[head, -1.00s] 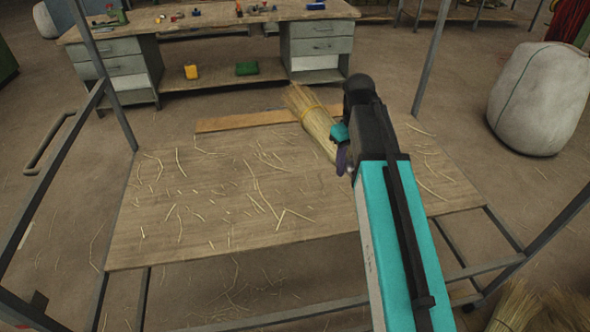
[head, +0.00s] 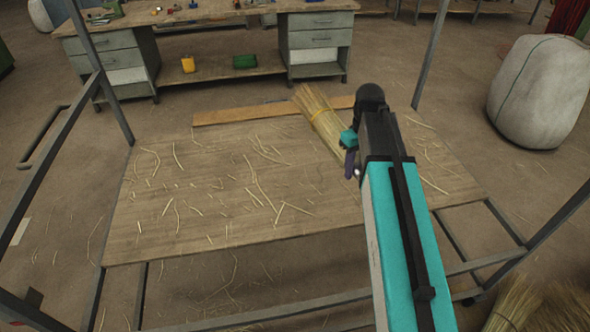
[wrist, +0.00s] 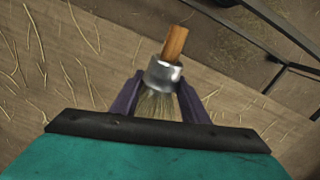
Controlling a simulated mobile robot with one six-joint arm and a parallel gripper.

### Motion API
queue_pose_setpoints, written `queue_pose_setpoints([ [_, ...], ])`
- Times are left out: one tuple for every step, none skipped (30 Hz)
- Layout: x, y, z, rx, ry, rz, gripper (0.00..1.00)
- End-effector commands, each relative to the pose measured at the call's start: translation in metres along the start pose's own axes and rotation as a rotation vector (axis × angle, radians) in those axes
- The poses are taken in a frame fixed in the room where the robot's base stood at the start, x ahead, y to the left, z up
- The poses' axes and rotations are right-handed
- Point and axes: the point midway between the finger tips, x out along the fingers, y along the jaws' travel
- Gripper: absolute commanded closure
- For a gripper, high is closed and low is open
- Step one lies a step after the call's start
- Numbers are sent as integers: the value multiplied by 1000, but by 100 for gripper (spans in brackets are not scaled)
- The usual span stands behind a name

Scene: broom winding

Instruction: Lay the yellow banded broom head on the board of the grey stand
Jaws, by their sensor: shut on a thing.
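The yellow banded broom head (head: 314,103) is a fan of straw with a yellow band, over the far right part of the grey stand's board (head: 190,190). Its straw tips point to the far edge. My gripper (head: 350,164) is shut on its near end. In the wrist view the purple fingers (wrist: 160,84) stand on both sides of the straw just below a metal collar (wrist: 162,74) with a short wooden stub (wrist: 174,43). Whether the broom head touches the board is unclear; my arm hides part of it.
Loose straws lie across the board, which is otherwise clear to the left. Grey posts (head: 432,55) rise at the stand's corners. A workbench (head: 210,68) stands behind, a white sack (head: 538,92) at right, and straw bundles (head: 514,304) at bottom right.

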Motion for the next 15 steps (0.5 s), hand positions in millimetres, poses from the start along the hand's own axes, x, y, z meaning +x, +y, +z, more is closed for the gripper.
queue_pose_setpoints([
  [22, 9, 5, 12, -1, -2, 90],
  [32, 14, 8, 18, 1, -2, 90],
  [46, 20, 11, 26, 2, -2, 90],
  [56, 25, 14, 32, 4, -2, 90],
  [67, 30, 17, 38, 4, -3, 90],
  [80, 36, 21, 45, 7, -2, 90],
  [90, 41, 24, 51, 8, -2, 90],
  [100, 46, 27, 57, 9, -2, 90],
  [112, 51, 31, 63, 11, -2, 90],
  [121, 55, 34, 69, 12, -2, 90],
  [129, 59, 37, 74, 14, -2, 90],
  [138, 63, 40, 80, 15, -1, 90],
  [145, 65, 43, 83, 17, -1, 90],
  [151, 68, 45, 87, 18, -1, 90],
  [157, 71, 48, 91, 19, -1, 90],
])
